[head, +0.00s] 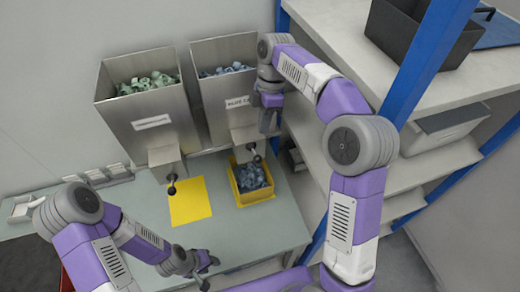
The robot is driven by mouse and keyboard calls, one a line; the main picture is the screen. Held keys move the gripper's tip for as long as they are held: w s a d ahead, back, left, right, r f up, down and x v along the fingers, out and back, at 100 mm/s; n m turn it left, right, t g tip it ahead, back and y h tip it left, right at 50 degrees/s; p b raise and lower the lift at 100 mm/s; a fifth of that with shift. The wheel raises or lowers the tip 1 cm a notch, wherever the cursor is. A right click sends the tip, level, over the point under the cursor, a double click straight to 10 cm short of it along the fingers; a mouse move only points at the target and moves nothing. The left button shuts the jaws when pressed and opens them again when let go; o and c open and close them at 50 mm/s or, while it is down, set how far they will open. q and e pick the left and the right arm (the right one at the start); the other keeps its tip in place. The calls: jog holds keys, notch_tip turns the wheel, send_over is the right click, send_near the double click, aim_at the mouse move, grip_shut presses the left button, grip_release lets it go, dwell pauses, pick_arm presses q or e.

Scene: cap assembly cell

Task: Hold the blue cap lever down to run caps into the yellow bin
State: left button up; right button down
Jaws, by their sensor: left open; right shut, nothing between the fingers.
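The blue cap hopper (216,96) is a grey metal box with blue caps (226,70) at its top and a partly hidden label. Its lever (256,157) ends in a black knob above the yellow bin. The yellow bin (254,202) stands on the table under the blue hopper's spout and holds a pile of blue-grey caps (250,178). My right gripper (266,128) is shut and empty in front of the blue hopper, just above the knob in the picture; I cannot tell whether it touches the lever. My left gripper (206,268) is open and empty near the table's front edge.
A second hopper (150,118) with green caps (148,83) stands at left, its black-knobbed lever (171,188) above a yellow mat (190,210). Small grey trays (95,177) line the table's back left. A blue-posted shelf (345,45) with a dark bin (425,40) stands right.

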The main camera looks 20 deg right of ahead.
aim_at(259, 156)
pick_arm(q)
jog(key=shift+f+b, duration=0.6)
jog(key=shift+f, duration=0.15)
pick_arm(e)
jog(key=x, duration=0.9)
jog(key=shift+w, duration=0.1)
pick_arm(q)
jog(key=shift+f, duration=0.1)
pick_arm(e)
jog(key=shift+w+d, duration=0.1)
